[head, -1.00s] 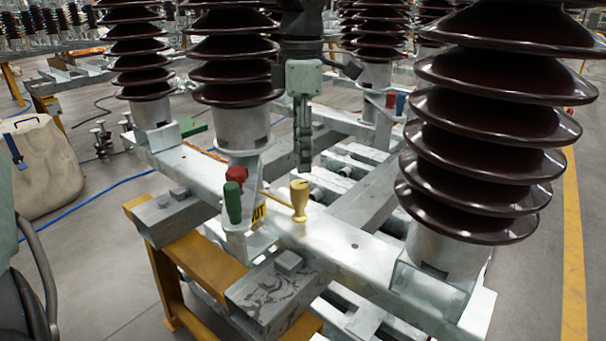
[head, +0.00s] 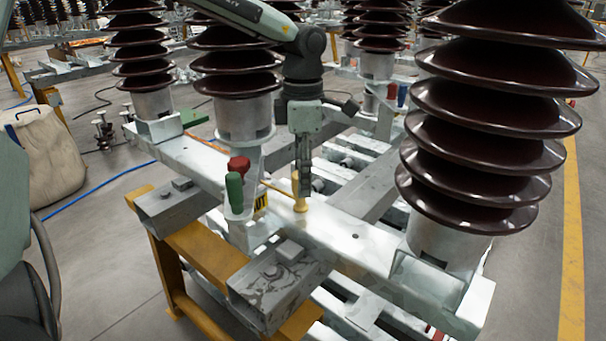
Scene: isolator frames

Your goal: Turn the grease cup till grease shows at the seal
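My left gripper (head: 305,190) reaches down from the top centre, its fingers pointing down at a yellow, peg-like piece (head: 300,205) on the pale steel beam. The fingers cover part of this piece, and I cannot tell whether they touch it. They appear side-on, so their opening does not show. A red knob-like cap (head: 239,165) sits on the bearing post left of the gripper, behind a green handle (head: 234,192). I cannot tell for certain which piece is the grease cup. No seal or grease can be made out. My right gripper is out of view.
Dark ribbed insulators stand close by, a large one (head: 487,125) at right and another (head: 235,65) at left behind the post. Steel beams (head: 378,243) rest on a yellow trestle (head: 205,250). A beige bag (head: 45,155) stands on the floor at left.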

